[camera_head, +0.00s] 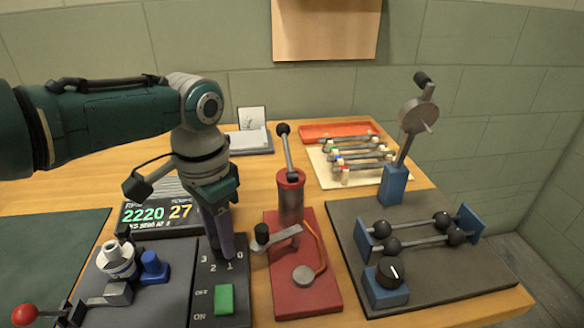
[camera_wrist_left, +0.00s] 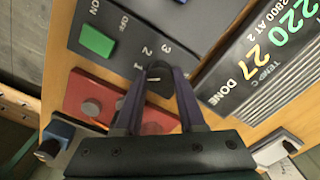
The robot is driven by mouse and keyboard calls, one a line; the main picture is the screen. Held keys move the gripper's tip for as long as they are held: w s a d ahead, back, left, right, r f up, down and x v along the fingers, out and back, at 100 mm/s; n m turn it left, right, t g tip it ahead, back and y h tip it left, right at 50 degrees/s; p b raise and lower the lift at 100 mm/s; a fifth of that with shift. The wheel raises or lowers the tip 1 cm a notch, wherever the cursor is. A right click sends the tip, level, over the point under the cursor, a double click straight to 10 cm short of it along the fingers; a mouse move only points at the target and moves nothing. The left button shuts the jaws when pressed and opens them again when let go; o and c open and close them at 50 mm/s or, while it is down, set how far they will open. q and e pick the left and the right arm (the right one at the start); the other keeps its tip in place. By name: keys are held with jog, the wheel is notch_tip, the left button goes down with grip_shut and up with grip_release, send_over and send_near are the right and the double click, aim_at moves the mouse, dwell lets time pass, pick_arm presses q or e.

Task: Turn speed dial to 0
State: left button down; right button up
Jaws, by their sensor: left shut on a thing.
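The speed dial is a small black knob (camera_wrist_left: 159,76) on the dark control panel (camera_head: 205,290). It shows in the left wrist view between the fingertips of my left gripper (camera_wrist_left: 160,84), which is shut on it. A short pale line marks the knob; I cannot tell exactly which number it points to. In the head view my left gripper (camera_head: 228,252) reaches down onto the panel and hides the knob. The numbers 3, 2, 1 and 0 show around the fingers there. The 0 is hidden in the left wrist view. My right gripper is not in view.
A green ON/OFF switch (camera_head: 224,299) sits just in front of the dial. A display (camera_head: 160,214) reading 2220 and 27 stands behind left. A red lever pump (camera_head: 290,200) stands close on the right. A dark base with blue posts (camera_head: 393,185) lies farther right.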

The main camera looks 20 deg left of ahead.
pick_arm(q)
jog(key=n+p, duration=0.1)
jog(key=n, duration=0.2)
jog(key=shift+d+r+n, duration=0.1)
jog(key=shift+n, duration=0.3)
jog(key=shift+n+p, duration=0.45)
jog(key=shift+n, duration=1.45)
jog(key=c, duration=0.5)
grip_release()
notch_tip(320, 180, up, 10)
jog(key=p, duration=0.5)
jog(key=shift+p, duration=0.4)
